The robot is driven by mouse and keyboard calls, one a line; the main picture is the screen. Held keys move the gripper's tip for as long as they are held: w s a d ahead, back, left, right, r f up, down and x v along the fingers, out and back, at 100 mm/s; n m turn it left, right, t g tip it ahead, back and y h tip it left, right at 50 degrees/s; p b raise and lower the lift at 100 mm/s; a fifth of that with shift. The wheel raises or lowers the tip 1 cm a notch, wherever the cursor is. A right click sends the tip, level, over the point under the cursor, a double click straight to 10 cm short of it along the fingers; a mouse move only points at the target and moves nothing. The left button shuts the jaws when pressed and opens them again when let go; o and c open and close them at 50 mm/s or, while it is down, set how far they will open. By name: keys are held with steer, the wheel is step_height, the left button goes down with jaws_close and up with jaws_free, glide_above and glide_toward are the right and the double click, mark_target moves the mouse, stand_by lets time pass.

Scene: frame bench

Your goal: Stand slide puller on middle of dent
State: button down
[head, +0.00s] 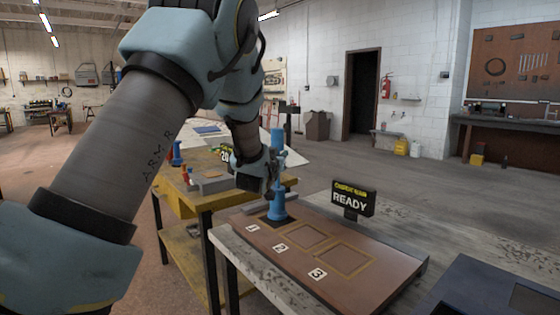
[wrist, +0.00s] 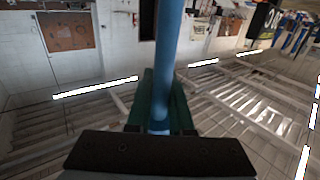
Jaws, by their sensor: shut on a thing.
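The blue slide puller (head: 278,205) is upright in the head view, with a wide foot at its lower end. My gripper (head: 274,165) is shut on its shaft, which also shows between the fingers in the wrist view (wrist: 168,70). The foot is at the dark square (head: 264,221) beside label 1 on the brown board. I cannot tell whether the foot touches the board or hangs just above it. No dent can be made out; the foot covers part of the dark square.
The brown board (head: 384,280) also has two outlined squares by labels 2 and 3. A READY sign (head: 352,201) stands behind its right part. A yellow table (head: 190,197) with small tools, among them another blue piece (head: 177,155), is to the left.

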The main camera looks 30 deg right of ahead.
steer(key=shift+f, duration=0.8)
steer(key=c, duration=0.8)
jaws_free()
steer(key=shift+f, duration=0.1)
steer(key=shift+s+a, duration=0.1)
